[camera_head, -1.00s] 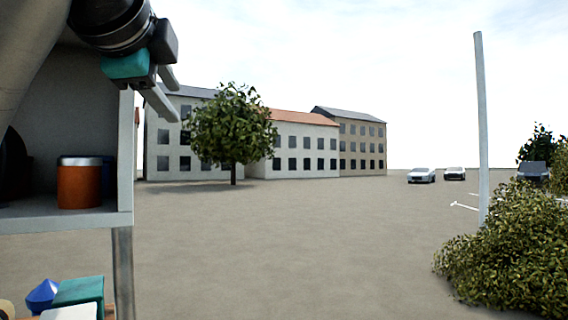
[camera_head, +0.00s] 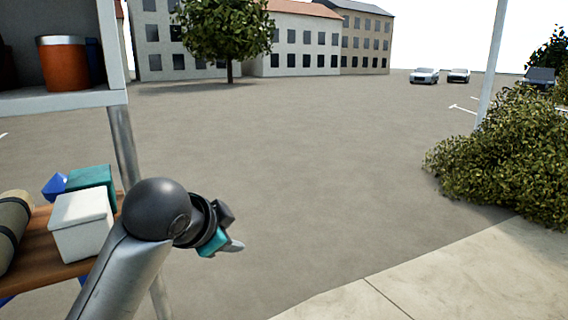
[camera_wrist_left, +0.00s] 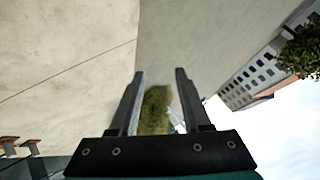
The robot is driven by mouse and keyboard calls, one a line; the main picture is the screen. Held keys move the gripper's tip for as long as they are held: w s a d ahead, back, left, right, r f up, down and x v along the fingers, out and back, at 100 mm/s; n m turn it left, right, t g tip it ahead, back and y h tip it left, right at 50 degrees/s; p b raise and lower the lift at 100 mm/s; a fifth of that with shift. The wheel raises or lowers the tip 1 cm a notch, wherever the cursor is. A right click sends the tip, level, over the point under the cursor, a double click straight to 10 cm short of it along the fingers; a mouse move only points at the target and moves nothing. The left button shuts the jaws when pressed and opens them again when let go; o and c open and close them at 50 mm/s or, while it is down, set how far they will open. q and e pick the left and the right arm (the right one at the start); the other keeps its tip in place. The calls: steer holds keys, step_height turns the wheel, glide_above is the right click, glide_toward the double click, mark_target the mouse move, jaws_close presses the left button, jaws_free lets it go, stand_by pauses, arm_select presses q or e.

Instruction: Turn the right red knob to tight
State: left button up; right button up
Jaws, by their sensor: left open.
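No red knob shows in either view. My left gripper (camera_head: 235,246) is in the lower middle-left of the head view, at the end of my grey arm, held over the paved ground. In the left wrist view its two fingers (camera_wrist_left: 160,75) stand apart with nothing between them but distant ground and a bush. My right gripper is in neither view.
A shelf unit (camera_head: 60,101) with an orange-red container (camera_head: 63,63) stands at the left. Below it, a wooden board (camera_head: 40,262) holds a white box (camera_head: 82,224) and a teal box (camera_head: 91,184). A bush (camera_head: 505,150) and pole (camera_head: 491,65) stand right. Open pavement fills the middle.

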arm_select(q)
steer(key=s+a+f+n+g, duration=0.2)
steer(key=s+f+n, duration=0.2)
steer(key=s+f, duration=0.7)
steer(key=s+a+f+n+g, duration=0.1)
steer(key=s+f+n+g, duration=0.15)
steer(key=s+f, duration=0.75)
steer(key=s+a+f+n+g+y, duration=0.2)
steer(key=s+a+f+n, duration=0.1)
steer(key=s+f, duration=0.4)
steer(key=s+f+b, duration=0.3)
steer(key=f+b, duration=0.2)
steer(key=f, duration=2.2)
steer(key=s+a+f+g+b, duration=0.2)
steer(key=s+f+b, duration=0.3)
steer(key=s+f, duration=1)
step_height(320, 180, down, 3)
steer(key=shift+a+r, duration=0.1)
steer(key=shift+a, duration=0.4)
steer(key=shift+s, duration=0.1)
